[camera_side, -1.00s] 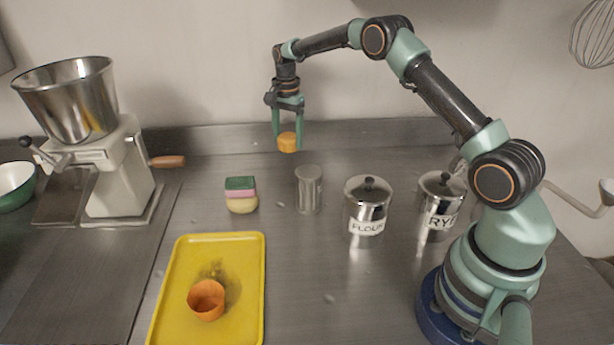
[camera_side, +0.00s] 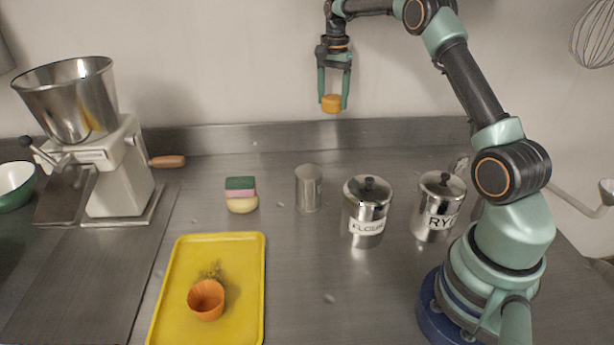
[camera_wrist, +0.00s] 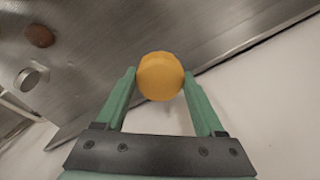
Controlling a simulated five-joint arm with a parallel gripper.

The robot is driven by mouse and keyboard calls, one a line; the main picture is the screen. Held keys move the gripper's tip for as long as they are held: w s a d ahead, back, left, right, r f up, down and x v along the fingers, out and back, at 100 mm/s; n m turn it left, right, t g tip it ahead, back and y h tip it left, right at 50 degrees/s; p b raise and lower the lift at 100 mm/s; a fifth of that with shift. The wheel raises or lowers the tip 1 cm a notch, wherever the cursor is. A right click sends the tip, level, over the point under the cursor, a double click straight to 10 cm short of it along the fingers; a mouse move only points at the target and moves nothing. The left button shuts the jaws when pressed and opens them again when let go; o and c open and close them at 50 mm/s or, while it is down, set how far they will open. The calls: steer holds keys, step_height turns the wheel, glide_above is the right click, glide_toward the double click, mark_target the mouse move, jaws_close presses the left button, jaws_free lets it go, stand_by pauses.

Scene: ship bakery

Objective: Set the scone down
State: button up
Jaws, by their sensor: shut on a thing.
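The scone (camera_side: 331,104) is a small orange-yellow round piece held between the fingertips of my gripper (camera_side: 333,98). My gripper points down and is shut on it, high above the back of the counter, in front of the wall. In the wrist view the scone (camera_wrist: 160,77) is a yellow disc pinched between the two green fingers. Nothing touches its underside in the side view.
A yellow tray (camera_side: 185,270) lies at the front left with an orange cup (camera_side: 206,301) on it. A metal tin (camera_side: 309,188), flour canister (camera_side: 366,205), rye canister (camera_side: 437,205) and green-topped sponge (camera_side: 240,184) stand on the counter. A mill (camera_side: 120,165) stands left.

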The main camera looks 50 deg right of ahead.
steer(key=shift+m, duration=0.8)
steer(key=s+d+f, duration=0.3)
steer(key=s+d, duration=0.2)
steer(key=s, duration=0.2)
steer(key=s+d+f, duration=0.4)
steer(key=s+d, duration=0.1)
steer(key=s, duration=0.2)
steer(key=s+d+f, duration=0.4)
steer(key=s+d, duration=0.1)
steer(key=s, duration=0.2)
steer(key=shift+s+d+f, duration=0.1)
steer(key=shift+s+f, duration=0.05)
steer(key=shift+f, duration=2.3)
steer(key=shift+f, duration=0.1)
steer(key=o, duration=1.4)
steer(key=shift+c, duration=0.2)
step_height(320, 180, up, 12)
